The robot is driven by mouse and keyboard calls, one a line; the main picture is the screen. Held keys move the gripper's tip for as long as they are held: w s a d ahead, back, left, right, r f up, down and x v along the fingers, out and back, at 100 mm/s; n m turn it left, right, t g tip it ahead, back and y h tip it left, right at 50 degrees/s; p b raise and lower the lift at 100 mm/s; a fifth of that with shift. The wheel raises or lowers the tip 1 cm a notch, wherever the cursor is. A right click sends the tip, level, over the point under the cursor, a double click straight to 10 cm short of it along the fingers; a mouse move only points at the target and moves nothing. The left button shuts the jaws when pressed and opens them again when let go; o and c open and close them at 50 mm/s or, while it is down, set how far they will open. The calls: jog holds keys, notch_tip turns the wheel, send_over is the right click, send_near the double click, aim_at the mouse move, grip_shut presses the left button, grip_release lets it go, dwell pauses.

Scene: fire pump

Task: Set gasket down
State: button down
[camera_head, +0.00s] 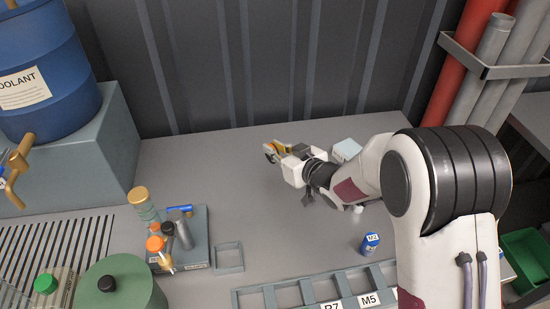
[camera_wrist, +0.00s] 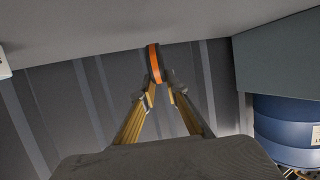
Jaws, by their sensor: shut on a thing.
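The gasket (camera_wrist: 154,60) is a thin ring, orange on its rim with a dark side, seen almost edge-on in the wrist view. My gripper (camera_wrist: 158,95) is shut on it, with the yellow-and-grey fingers on either side of its near edge. In the head view, my gripper (camera_head: 273,150) is at the back middle of the grey bench, pointing left towards the wall. The gasket is small and partly hidden by the fingers there. I cannot tell how far it is above the bench.
A labelled grey rack (camera_head: 290,294) lies at the front. A blue M3 box (camera_head: 370,243) and pale box (camera_head: 346,150) stand near my arm. A tool stand (camera_head: 196,243) and square frame (camera_head: 229,258) are left. The bench middle is clear; a ribbed wall (camera_head: 250,60) closes the back.

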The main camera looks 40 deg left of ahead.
jog(key=shift+f, duration=1.85)
jog(key=shift+f, duration=0.15)
jog(key=c, duration=2)
grip_release()
jog(key=shift+d+r, duration=0.1)
jog(key=shift+r, duration=0.1)
jog(key=shift+v, duration=5.9)
